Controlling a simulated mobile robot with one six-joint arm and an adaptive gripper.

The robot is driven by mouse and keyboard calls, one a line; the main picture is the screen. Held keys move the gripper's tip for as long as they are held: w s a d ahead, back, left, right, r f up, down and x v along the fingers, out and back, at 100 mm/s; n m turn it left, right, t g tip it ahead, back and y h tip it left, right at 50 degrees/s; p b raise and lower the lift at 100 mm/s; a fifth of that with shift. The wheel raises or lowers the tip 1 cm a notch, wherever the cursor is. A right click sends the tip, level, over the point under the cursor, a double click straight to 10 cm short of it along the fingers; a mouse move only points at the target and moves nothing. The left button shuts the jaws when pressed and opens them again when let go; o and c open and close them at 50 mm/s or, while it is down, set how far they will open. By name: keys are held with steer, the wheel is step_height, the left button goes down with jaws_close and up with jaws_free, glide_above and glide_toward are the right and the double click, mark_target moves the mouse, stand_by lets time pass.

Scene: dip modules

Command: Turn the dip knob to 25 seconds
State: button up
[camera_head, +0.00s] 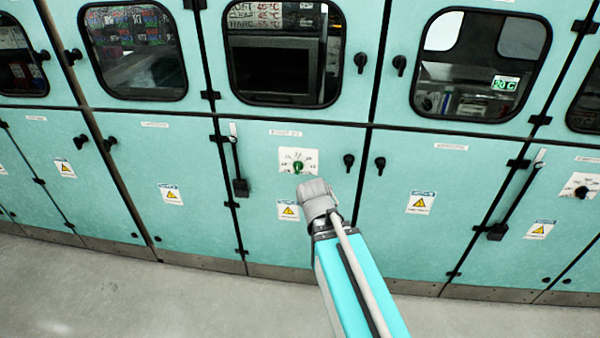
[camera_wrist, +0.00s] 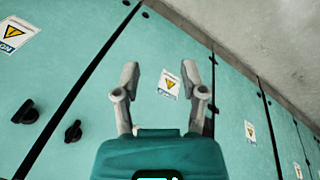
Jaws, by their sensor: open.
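The dip knob (camera_head: 298,167) is small and green, on a white dial plate (camera_head: 312,158) with marks around it, on a teal cabinet door in the head view. The marks are too small to read. My arm reaches up from the bottom of the head view, and its end lies just below and right of the dial. My gripper (camera_wrist: 164,80) shows in the wrist view with its two fingers spread wide and nothing between them. Behind the fingers is a teal panel with a yellow warning label (camera_wrist: 169,84). The dial cannot be made out in the wrist view.
Black door handles (camera_head: 348,162) stick out right of the dial. A lever with a black block (camera_head: 240,187) hangs to its left. Another dial (camera_head: 580,187) is at the far right. Windowed upper doors run above. The grey floor (camera_head: 130,290) in front is clear.

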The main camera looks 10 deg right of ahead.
steer(key=w+d+f+n+t+h+b, duration=0.3)
steer(key=w+n+t+h+b, duration=0.35)
steer(key=w+n+b, duration=0.45)
steer(key=w+a+n+t+y+b, duration=0.1)
steer(key=w+a+n+t+b, duration=0.2)
steer(key=n, duration=0.6)
steer(key=w+a+r+n+t+y+b, duration=0.1)
steer(key=w+a+n+t+b, duration=0.3)
steer(key=n, duration=0.5)
steer(key=shift+w+a+t+y+b, duration=0.3)
steer(key=shift+w+a+t+y, duration=0.25)
steer(key=shift+w+a+t, duration=0.45)
steer(key=shift+w+d+r, duration=0.1)
steer(key=shift+w+d, duration=0.15)
steer(key=shift+d, duration=0.1)
